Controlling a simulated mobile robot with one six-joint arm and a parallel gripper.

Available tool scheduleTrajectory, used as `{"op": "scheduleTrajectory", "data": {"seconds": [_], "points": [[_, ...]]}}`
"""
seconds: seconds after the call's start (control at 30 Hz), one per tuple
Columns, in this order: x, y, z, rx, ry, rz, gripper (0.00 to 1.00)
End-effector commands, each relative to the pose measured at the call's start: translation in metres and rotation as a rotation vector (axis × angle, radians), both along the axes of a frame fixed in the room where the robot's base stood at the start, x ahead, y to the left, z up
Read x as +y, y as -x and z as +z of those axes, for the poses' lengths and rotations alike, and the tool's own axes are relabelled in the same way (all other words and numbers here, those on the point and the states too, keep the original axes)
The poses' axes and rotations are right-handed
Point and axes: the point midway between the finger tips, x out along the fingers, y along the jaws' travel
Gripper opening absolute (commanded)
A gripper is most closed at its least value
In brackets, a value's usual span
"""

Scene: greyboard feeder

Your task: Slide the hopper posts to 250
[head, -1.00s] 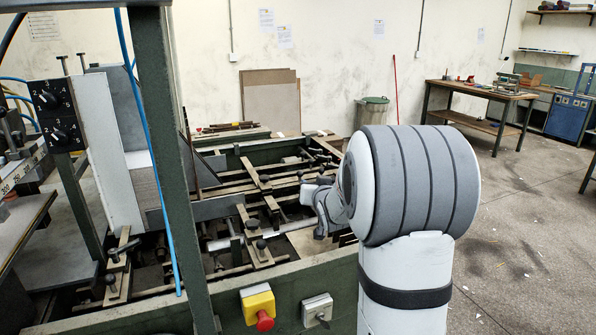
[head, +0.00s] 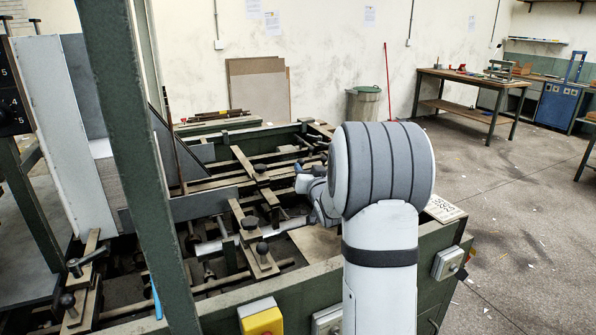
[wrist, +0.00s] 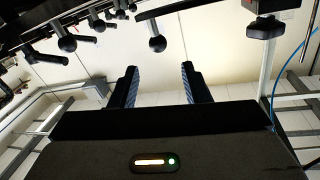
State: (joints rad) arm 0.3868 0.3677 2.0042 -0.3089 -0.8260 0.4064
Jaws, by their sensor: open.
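The feeder's hopper bed (head: 300,277) is a dark green frame crossed by rails and bars with black-knobbed clamps (head: 262,250). I cannot tell for sure which of these parts are the hopper posts. No scale reading of 250 can be made out. My gripper (wrist: 159,72) is open and empty in the wrist view, its two dark fingers apart. Several black ball knobs (wrist: 157,43) show beyond and left of the fingers, apart from them. In the head view my arm partly hides its own end, which is over the right part of the bed.
A green upright (head: 135,150) stands close on the left. A yellow box (head: 261,318) is on the bed's front side. A lettered plate (head: 444,209) lies on the right corner.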

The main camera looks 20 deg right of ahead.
Motion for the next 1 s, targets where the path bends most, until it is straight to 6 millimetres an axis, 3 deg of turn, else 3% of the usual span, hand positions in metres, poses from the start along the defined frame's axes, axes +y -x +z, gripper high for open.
{"op": "scheduleTrajectory", "data": {"seconds": [0.07, 0.23, 0.5, 0.7, 1.0], "points": [[0.000, 0.000, -0.012, 0.000, 0.000, -0.001, 0.43], [-0.002, -0.009, -0.013, 0.000, 0.000, -0.001, 0.43], [-0.009, -0.051, -0.012, 0.001, 0.000, -0.001, 0.43], [-0.013, -0.072, -0.012, 0.001, 0.000, -0.002, 0.43], [-0.014, -0.076, -0.012, 0.002, 0.000, -0.003, 0.43]]}}
